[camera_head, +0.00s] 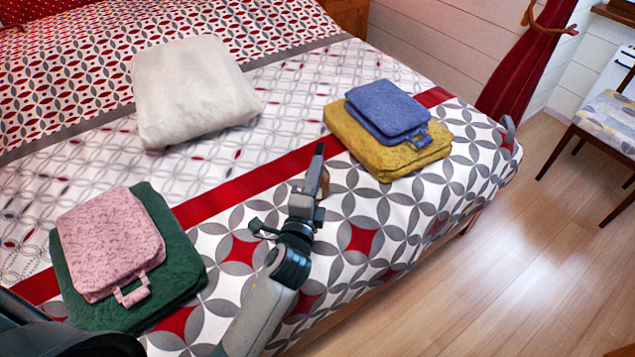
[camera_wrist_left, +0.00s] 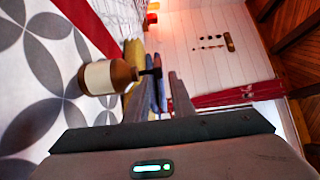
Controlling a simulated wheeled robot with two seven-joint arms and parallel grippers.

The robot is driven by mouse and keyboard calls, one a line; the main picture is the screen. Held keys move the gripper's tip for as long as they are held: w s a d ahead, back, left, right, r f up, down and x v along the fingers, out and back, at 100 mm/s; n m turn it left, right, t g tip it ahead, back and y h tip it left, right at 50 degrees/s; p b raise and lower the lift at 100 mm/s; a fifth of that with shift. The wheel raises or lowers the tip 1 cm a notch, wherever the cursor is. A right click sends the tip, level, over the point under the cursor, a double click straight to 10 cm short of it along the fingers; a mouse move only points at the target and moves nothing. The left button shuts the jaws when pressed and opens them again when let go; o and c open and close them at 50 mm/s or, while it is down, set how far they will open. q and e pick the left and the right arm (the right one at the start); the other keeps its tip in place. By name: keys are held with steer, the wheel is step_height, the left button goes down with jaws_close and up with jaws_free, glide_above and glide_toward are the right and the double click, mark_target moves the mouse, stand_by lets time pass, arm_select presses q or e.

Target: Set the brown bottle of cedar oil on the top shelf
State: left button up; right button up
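The brown bottle (camera_wrist_left: 122,74) has a white label and a dark top, and shows large in the left wrist view, turned sideways by that camera. It appears to stand on the patterned bed. In the head view only a small brown part of it (camera_head: 325,184) shows beside my left gripper (camera_head: 317,172), which mostly hides it. My left gripper is over the bed, close to the bottle. Grey finger parts (camera_wrist_left: 181,97) show in the wrist view; their gap is unclear, and I see no clear grip on the bottle. My right gripper and a shelf are not in view.
On the bed (camera_head: 235,213) lie a blue (camera_head: 385,107) and yellow folded pile (camera_head: 370,150), a pink (camera_head: 105,240) and green folded pile (camera_head: 180,250), and a white cushion (camera_head: 195,90). A chair (camera_head: 610,120) stands right. Wooden floor (camera_head: 530,250) is clear.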

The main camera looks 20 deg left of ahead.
arm_select(q)
steer(key=shift+w+a+f, duration=0.1)
steer(key=shift+w+a, duration=0.1)
steer(key=shift+w, duration=0.65)
steer(key=shift+w+a+f, duration=0.1)
steer(key=shift+w+a, duration=0.1)
steer(key=shift+w, duration=0.65)
steer(key=shift+w+a, duration=0.2)
steer(key=shift+w, duration=0.65)
